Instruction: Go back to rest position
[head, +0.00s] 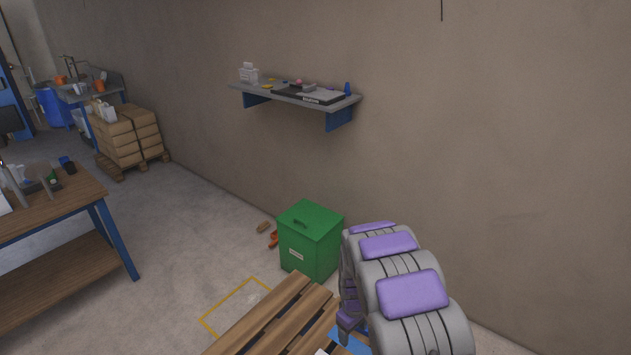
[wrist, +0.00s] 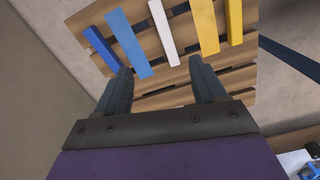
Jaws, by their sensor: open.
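My gripper (wrist: 162,88) shows in the wrist view with its two dark fingers apart and nothing between them. It points toward a wooden slatted pallet (wrist: 178,75). Blue, white and yellow strips lie across the pallet: a blue strip (wrist: 82,24), a white strip (wrist: 161,30) and a yellow strip (wrist: 234,20) are among them. In the head view my grey and purple arm covers the right end of the pallet (head: 262,318), and the gripper's fingers are hidden there.
A green bin (head: 312,240) stands by the wall beyond the pallet. A grey wall shelf (head: 240,88) holds small items. A wooden workbench (head: 62,200) is at left, with stacked boxes (head: 128,138) behind. Grey floor (head: 180,225) between bench and bin is mostly clear.

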